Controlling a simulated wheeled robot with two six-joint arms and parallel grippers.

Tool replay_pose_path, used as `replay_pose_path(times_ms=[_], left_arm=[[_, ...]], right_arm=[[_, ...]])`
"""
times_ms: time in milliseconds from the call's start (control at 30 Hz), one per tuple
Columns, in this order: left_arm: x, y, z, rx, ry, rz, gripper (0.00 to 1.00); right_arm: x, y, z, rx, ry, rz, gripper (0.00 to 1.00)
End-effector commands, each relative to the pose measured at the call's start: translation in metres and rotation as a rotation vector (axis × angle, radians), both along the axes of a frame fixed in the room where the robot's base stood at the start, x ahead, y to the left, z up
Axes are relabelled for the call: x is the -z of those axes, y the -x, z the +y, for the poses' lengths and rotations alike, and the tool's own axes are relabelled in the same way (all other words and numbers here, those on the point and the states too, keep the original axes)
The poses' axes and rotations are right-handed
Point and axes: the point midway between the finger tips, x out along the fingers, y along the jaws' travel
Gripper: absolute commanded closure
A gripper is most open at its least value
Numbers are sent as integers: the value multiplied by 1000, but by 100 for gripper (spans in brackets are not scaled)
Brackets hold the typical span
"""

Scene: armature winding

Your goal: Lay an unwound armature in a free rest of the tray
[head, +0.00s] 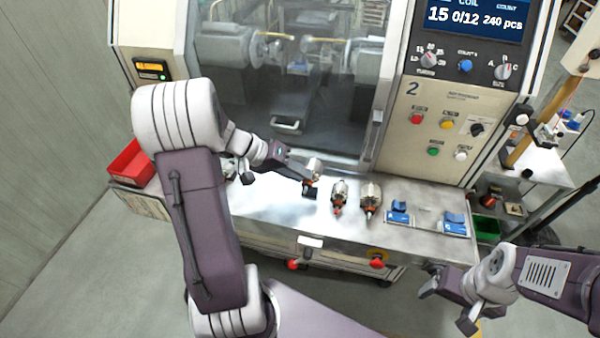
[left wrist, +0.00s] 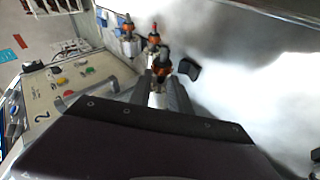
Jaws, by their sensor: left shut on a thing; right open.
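My left gripper (head: 303,178) is shut on an armature (head: 314,167) with a silvery body and a copper-orange end, over the metal ledge (head: 265,208) of the machine. In the left wrist view the fingers (left wrist: 162,92) close around this armature (left wrist: 161,68); its lower part is hidden. A small black block (head: 310,192) is just below the held armature; I cannot tell whether they touch. Two more armatures, one (head: 339,197) and another (head: 370,199), stand to its right. My right gripper (head: 449,303) is open and empty at the lower right, off the ledge. I cannot clearly make out a tray.
Two blue fixtures, one (head: 398,212) and another (head: 454,223), sit on the ledge's right part. A red bin (head: 131,163) is at the left end, a green bin (head: 487,229) at the right. The machine's glass door (head: 285,85) and control panel (head: 445,125) rise behind.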

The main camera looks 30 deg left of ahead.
Motion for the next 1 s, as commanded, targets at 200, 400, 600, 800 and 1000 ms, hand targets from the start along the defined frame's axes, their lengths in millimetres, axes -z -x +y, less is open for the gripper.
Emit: replay_pose_path(times_ms=[200, 400, 600, 800, 1000], left_arm=[[27, 0, -1, 1, 2, 0, 100], [51, 0, -1, 0, 1, 0, 100], [58, 0, -1, 2, 1, 0, 100], [56, 0, -1, 2, 1, 0, 100], [56, 0, -1, 1, 1, 0, 76]], right_arm=[[18, 0, 0, 0, 0, 0, 21], [40, 0, 0, 0, 0, 0, 21], [48, 0, 0, 0, 0, 0, 21], [46, 0, 0, 0, 0, 0, 21], [46, 0, 0, 0, 0, 0, 21]])
